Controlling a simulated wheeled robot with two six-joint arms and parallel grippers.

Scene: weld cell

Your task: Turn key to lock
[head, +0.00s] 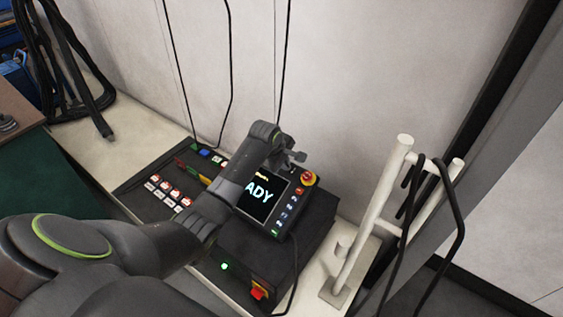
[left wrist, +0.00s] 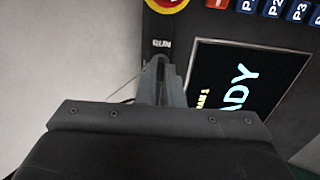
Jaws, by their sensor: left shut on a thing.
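The control panel has a dark screen (head: 262,198) with large letters ending in "ADY"; the screen also shows in the left wrist view (left wrist: 265,75). My left gripper (head: 296,159) is at the panel's upper edge, beside the screen. In the left wrist view its fingers (left wrist: 161,78) are close together just below a "RUN" label (left wrist: 162,43), shut on the key. The fingers hide the key, so I cannot tell its angle. My right gripper is not in view.
A red and yellow emergency stop (head: 308,178) sits close to my left gripper. A button box (head: 168,192) lies left of the screen. A white post rack (head: 368,215) with black cable stands at the right. The wall is close behind.

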